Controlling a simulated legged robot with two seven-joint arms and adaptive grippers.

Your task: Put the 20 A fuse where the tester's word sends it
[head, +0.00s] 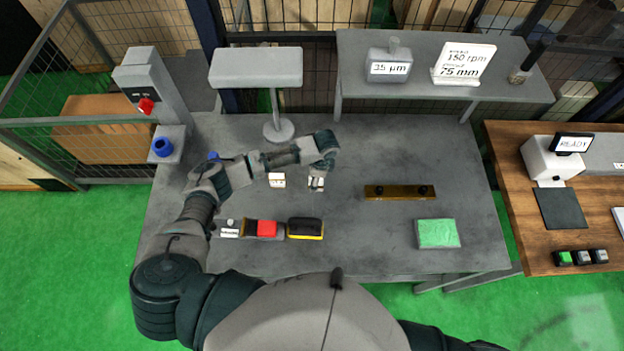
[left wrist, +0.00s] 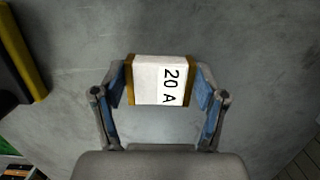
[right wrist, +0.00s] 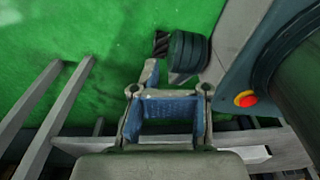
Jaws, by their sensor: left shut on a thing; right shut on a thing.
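The 20 A fuse (left wrist: 160,80) is a white block with brass-coloured ends, its label readable in the left wrist view. My left gripper (head: 317,182) is shut on it, one finger at each end, over the grey table (head: 350,245). A white box with a screen reading READY (head: 572,144) stands on the wooden bench at the right. A similar small white block (head: 277,180) lies left of my left gripper. My right gripper (right wrist: 168,108) is over green floor, away from the table; what lies between its fingers is unclear.
A red-and-black item (head: 265,229) and a yellow-and-black item (head: 305,229) are at the table's front left. A brass bar with two black knobs (head: 398,192) and a green pad (head: 437,233) lie at right. A lamp-like stand (head: 277,128) rises behind.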

